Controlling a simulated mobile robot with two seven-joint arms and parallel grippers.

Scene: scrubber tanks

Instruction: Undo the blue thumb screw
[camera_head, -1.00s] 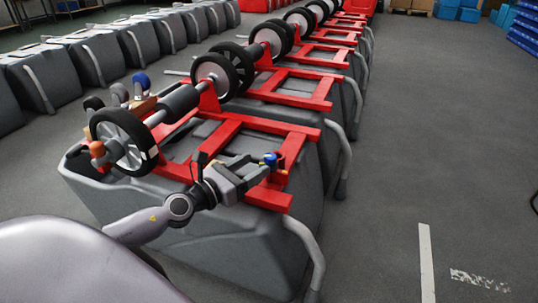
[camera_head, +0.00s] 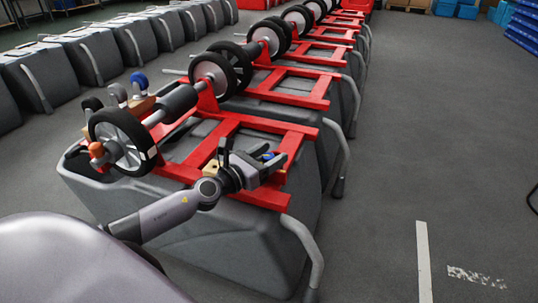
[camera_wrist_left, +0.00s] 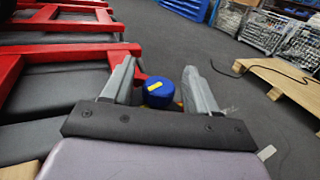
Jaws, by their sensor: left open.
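The blue thumb screw (camera_head: 268,156) sits on the red frame (camera_head: 292,148) on top of the nearest grey tank. In the left wrist view the thumb screw (camera_wrist_left: 160,97) is a round blue knob with a yellow mark on its face. My left gripper (camera_head: 272,166) is at the thumb screw. In the left wrist view the open fingers of my left gripper (camera_wrist_left: 160,78) stand on either side of the knob, with visible gaps, so it does not look gripped. My right gripper is not in view.
A black wheel (camera_head: 122,143), an orange knob (camera_head: 96,149) and another blue knob (camera_head: 139,78) are at the tank's left end. More tanks with red frames run off behind. Open floor (camera_head: 385,180) lies to the right. A wooden pallet (camera_wrist_left: 285,85) shows in the wrist view.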

